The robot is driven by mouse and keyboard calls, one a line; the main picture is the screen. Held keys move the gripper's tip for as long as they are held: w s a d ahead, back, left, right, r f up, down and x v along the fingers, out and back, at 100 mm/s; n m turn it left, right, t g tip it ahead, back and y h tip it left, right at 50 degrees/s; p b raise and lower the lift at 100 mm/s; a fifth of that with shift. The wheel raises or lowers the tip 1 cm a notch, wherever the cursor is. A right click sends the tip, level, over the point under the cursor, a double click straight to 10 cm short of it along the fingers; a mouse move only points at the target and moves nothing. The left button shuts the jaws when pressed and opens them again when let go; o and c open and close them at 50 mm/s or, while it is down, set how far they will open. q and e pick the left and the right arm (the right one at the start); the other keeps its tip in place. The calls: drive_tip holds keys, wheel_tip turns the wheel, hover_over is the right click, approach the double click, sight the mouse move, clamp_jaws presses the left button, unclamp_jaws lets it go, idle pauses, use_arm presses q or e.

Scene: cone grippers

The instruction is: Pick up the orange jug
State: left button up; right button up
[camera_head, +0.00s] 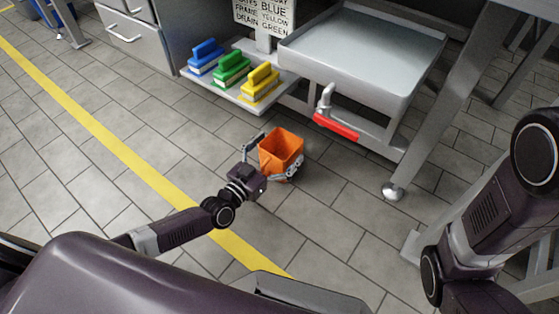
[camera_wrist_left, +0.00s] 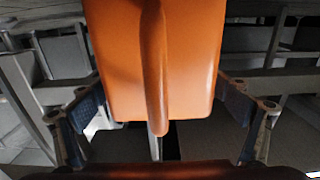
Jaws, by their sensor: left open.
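The orange jug (camera_head: 281,148) is in the middle of the head view, its open top facing up, over the grey tiled floor. My left gripper (camera_head: 272,158) is open, with one finger on each side of the jug. In the left wrist view the jug (camera_wrist_left: 190,60) fills the upper middle, its vertical handle (camera_wrist_left: 154,65) facing the camera. The open fingers of my left gripper (camera_wrist_left: 165,110) show to its left and right, with gaps visible beside it. The jug's lower part is partly hidden by the gripper in the head view. My right gripper is out of view.
Blue (camera_head: 206,55), green (camera_head: 233,68) and yellow (camera_head: 260,82) brushes lie on a low shelf behind the jug. A grey sink (camera_head: 365,55) with a red-handled valve (camera_head: 336,126) stands behind right. A metal foot (camera_head: 393,190) is at right. Floor is clear at front.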

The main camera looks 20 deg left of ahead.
use_arm(q)
drive_tip(key=c, duration=1.5)
drive_tip(key=shift+c, duration=1)
drive_tip(key=shift+r, duration=0.1)
